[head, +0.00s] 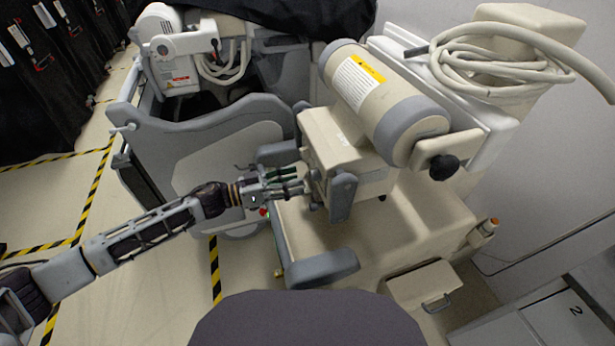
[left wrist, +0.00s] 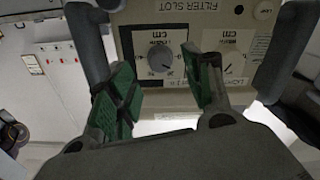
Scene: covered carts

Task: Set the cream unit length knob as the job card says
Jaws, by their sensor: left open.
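The cream unit's control box (head: 335,150) hangs under its cream and grey cylinder (head: 375,95). My left gripper (head: 300,180) is open in front of the box's left face. In the left wrist view, a grey round knob (left wrist: 161,58) with a scale marked in cm shows on the panel between my open green-padded fingers (left wrist: 165,78); touching cannot be told. A second knob (left wrist: 228,70) is to the right, partly hidden by the right finger. The knob names are too blurred to read surely. No job card is readable. My right gripper is out of view.
Grey handles (left wrist: 88,45) flank the panel, which reads FILTER SLOT above. A grey and white cart (head: 215,150) stands to the left. A coiled cable (head: 490,60) lies on the cream unit. Tape-marked floor (head: 140,270) is open at the lower left.

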